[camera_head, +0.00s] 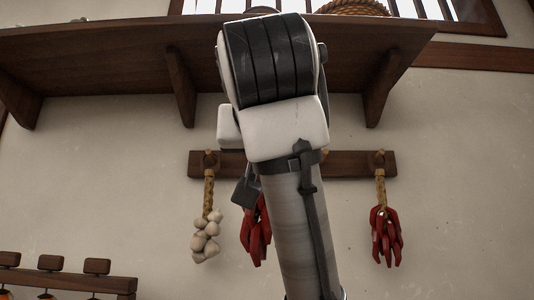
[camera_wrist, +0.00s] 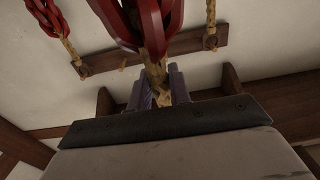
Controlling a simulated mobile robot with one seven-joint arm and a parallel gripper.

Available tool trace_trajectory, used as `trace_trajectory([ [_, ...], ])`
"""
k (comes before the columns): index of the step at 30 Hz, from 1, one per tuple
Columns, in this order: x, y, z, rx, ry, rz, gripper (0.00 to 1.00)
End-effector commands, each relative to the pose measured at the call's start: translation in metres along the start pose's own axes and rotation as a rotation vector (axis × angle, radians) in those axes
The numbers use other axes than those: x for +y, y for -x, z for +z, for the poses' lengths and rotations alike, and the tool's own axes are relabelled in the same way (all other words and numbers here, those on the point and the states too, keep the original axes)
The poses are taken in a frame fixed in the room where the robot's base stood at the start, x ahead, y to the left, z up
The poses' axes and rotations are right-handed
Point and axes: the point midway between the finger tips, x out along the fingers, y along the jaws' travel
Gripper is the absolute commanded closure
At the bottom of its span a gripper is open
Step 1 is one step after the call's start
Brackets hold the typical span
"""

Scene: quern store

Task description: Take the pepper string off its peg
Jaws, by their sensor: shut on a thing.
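My gripper (camera_wrist: 160,88) is shut on the straw braid (camera_wrist: 157,72) of a red pepper string (camera_wrist: 150,25). In the wrist view the braid runs between the fingers, and the red peppers hang close in front of the camera. In the head view this pepper string (camera_head: 256,236) hangs just left of my arm and is partly hidden by it. A dark part of my gripper (camera_head: 246,188) shows above its peppers. The peg rail (camera_head: 345,163) is behind. The held string's peg is hidden, so I cannot tell whether its loop is still around it.
A garlic string (camera_head: 207,235) hangs left on the rail. A second pepper string (camera_head: 386,236) hangs right. A wooden shelf (camera_head: 120,60) with brackets juts out above the rail. A lower wooden rack (camera_head: 75,281) stands at bottom left. The wall below the rail is otherwise clear.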

Motion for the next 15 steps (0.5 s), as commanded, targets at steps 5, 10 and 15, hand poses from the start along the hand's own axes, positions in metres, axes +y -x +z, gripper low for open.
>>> trace_trajectory([
  [5,0.0,0.002,0.001,0.001,0.0,0.0,1.0],
  [10,0.001,0.013,0.004,0.002,0.001,0.001,1.0],
  [15,0.003,0.026,-0.004,0.006,0.001,0.008,1.0],
])
